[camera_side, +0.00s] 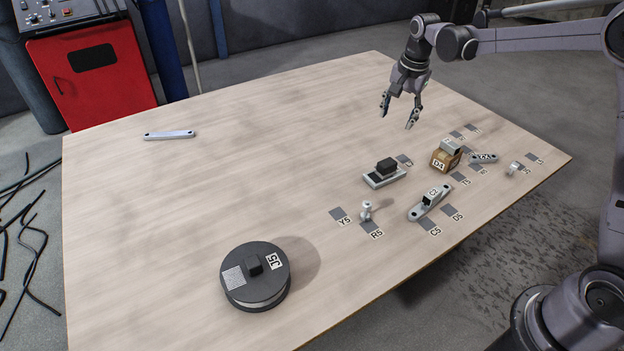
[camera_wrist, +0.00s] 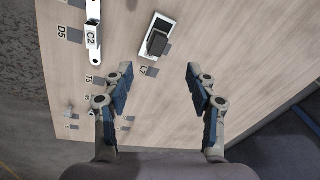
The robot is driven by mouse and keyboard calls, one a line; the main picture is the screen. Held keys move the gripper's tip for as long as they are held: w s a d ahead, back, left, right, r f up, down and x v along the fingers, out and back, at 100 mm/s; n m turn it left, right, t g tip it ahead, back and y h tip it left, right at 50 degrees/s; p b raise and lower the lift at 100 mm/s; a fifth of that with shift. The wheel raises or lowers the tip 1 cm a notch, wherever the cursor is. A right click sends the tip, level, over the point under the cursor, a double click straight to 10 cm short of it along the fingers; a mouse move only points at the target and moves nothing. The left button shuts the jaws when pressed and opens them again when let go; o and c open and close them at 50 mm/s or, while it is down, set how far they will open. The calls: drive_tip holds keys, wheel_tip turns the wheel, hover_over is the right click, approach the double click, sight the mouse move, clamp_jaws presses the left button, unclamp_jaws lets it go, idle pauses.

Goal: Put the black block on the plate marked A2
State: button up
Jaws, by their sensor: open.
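A black block (camera_side: 387,166) lies on a light-grey bracket (camera_side: 378,182) near the table's middle right. The wrist view shows this block (camera_wrist: 157,43) on its pale bracket (camera_wrist: 161,23), ahead of the fingers. I cannot make out a plate marked A2. My gripper (camera_side: 398,115) is open and empty above the table, behind the first block; its parted fingers also show in the wrist view (camera_wrist: 159,76).
A brown box marked D4 (camera_side: 439,162) carries a grey piece. A small upright fitting (camera_side: 366,211) stands near the grey squares Y5 (camera_side: 338,214) and R5. Several small parts lie at the right. A pale bar (camera_side: 170,135) lies far left. The table's left middle is clear.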

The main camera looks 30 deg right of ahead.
drive_tip(key=s+a+r+n+t, duration=0.1)
drive_tip(key=s+a+r+n, duration=0.25)
drive_tip(key=s, duration=0.25)
drive_tip(key=s+a+r+n+t, duration=0.2)
drive_tip(key=s+a+r+n, duration=0.15)
drive_tip(key=s, duration=0.25)
drive_tip(key=s+a+f+n+t, duration=0.1)
drive_tip(key=s+n, duration=0.2)
drive_tip(key=s, duration=0.3)
drive_tip(key=s+a+f+n+t, duration=0.1)
drive_tip(key=s+a+f+n, duration=0.1)
drive_tip(key=s, duration=0.3)
drive_tip(key=shift+s+a+f+n, duration=0.3)
drive_tip(key=shift+s+n, duration=0.05)
drive_tip(key=shift+n, duration=0.45)
